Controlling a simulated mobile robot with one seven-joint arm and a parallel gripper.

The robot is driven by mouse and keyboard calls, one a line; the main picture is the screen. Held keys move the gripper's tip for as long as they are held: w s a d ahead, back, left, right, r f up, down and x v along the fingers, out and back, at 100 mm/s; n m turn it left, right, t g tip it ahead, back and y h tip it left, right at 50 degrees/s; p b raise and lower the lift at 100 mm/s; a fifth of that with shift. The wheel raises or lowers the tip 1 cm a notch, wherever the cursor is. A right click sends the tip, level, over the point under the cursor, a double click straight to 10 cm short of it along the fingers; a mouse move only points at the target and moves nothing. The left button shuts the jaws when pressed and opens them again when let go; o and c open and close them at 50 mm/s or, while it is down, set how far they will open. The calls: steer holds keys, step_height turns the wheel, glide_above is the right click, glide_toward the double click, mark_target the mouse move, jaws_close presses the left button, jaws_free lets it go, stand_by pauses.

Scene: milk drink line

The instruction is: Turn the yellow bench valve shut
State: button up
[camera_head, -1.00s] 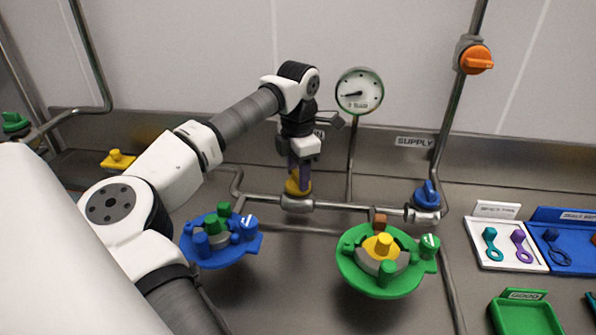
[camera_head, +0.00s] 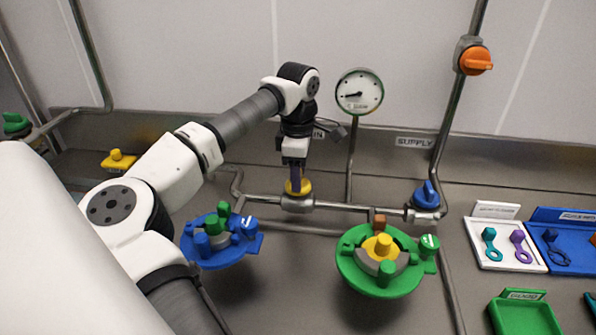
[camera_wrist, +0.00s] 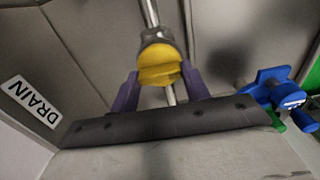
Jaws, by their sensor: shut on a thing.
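The yellow bench valve (camera_head: 298,188) sits on the horizontal pipe below the gauge, in the middle of the head view. In the wrist view its yellow handle (camera_wrist: 160,66) lies between my two purple fingers. My gripper (camera_head: 297,178) points straight down over the valve and is shut on its handle. The wrist view shows my gripper (camera_wrist: 160,90) with one finger on each side of the handle. The handle's exact angle to the pipe is hard to tell in the head view, as my fingers cover part of it.
A blue valve (camera_head: 426,196) is on the same pipe to the right, and an orange valve (camera_head: 475,61) is on the wall pipe. A gauge (camera_head: 359,92) stands behind. A blue fixture (camera_head: 250,245) and a green fixture (camera_head: 348,273) stand in front. A DRAIN label (camera_wrist: 32,101) is nearby.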

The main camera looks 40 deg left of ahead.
stand_by(0.4)
steer(key=o, duration=1)
steer(key=shift+r, duration=0.15)
step_height(320, 180, up, 14)
steer(key=shift+f+b, duration=0.2)
steer(key=shift+b, duration=0.6)
